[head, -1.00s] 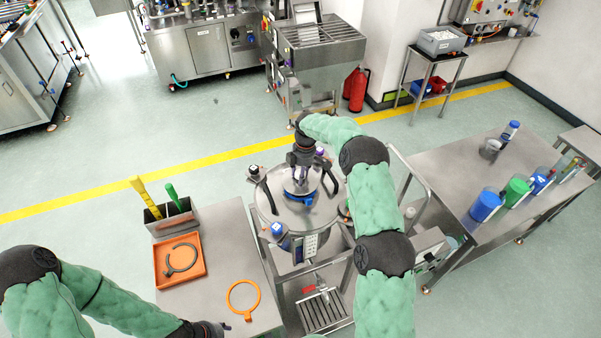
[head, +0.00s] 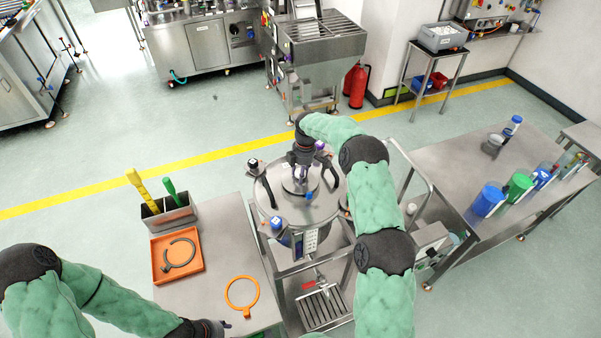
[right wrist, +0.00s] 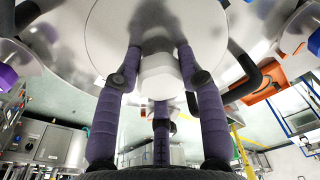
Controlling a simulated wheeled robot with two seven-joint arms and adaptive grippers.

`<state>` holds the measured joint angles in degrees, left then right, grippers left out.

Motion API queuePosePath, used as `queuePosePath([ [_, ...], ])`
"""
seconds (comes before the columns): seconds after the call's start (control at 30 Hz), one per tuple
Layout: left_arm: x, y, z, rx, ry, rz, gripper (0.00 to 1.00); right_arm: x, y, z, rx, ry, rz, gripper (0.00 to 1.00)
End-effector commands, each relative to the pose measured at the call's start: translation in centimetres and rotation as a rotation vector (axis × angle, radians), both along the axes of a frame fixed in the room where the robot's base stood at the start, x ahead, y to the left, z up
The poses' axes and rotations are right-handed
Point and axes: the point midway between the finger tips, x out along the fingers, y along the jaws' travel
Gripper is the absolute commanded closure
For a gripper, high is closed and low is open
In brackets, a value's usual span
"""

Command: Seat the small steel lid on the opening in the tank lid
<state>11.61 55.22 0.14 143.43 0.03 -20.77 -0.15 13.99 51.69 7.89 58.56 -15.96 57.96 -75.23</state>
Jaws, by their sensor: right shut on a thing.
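The small steel lid (head: 298,189) is a round pale disc over the middle of the tank lid (head: 325,209) in the head view. It hides the opening, and I cannot tell whether a thin gap is left beneath it. My right gripper (head: 301,174) points down and is shut on the lid's knob. In the right wrist view the purple fingers of this gripper (right wrist: 158,68) stand around the pale knob, with the small lid (right wrist: 110,35) beyond them. My left gripper (head: 218,328) is at the bottom edge of the head view, over the bench edge; its fingers are unclear.
Black curved handles and blue-capped fittings (head: 277,223) stand around the tank lid. The left bench holds an orange ring (head: 229,302), an orange tray (head: 199,268) with a dark ring, and a tool caddy (head: 168,215).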

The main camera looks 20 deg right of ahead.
Motion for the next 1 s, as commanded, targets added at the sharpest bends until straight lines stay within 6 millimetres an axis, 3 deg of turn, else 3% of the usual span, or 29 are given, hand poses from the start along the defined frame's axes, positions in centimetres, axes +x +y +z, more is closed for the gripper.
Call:
queuePosePath([
  [0.57,0.01,0.0,-0.64,0.0,0.0,0.0,0.6,0.05,-0.02,-0.6,-0.001,-0.002,0.0,1.0],
  [0.6,0.0,0.0,-0.65,0.0,0.0,0.0,0.6,0.05,-0.02,-0.61,-0.001,-0.002,0.0,0.58],
  [0.7,0.0,0.0,-0.6,0.0,0.0,0.0,0.6,0.04,-0.01,-0.59,0.0,-0.001,0.0,0.33],
  [1.0,0.0,0.0,-0.59,0.0,0.0,0.0,0.6,-0.05,0.03,-0.72,0.001,0.002,0.0,0.33],
])
